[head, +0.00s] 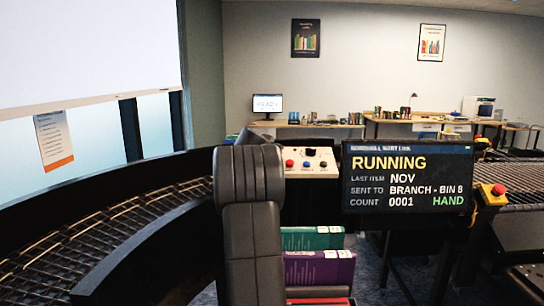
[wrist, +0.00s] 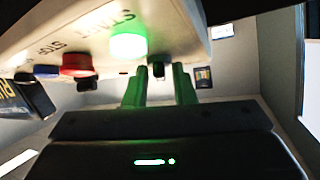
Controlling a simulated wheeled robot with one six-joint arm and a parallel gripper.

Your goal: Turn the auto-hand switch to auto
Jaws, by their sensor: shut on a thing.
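The pale control panel (head: 310,170) stands behind my arm in the head view, its left part hidden. In the wrist view the panel (wrist: 200,35) fills the top, with a lit green start button (wrist: 128,45) and a red stop button (wrist: 80,65). The small black switch knob (wrist: 158,69) is between the green fingertips of my gripper (wrist: 159,75), which is shut on it. The knob's pointing direction and its labels cannot be made out. The display (head: 407,178) reads RUNNING, count 0001, and HAND in green.
A curved roller conveyor (head: 110,235) runs along the left. A yellow box with a red button (head: 493,193) sits by the right conveyor. Desks line the back wall.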

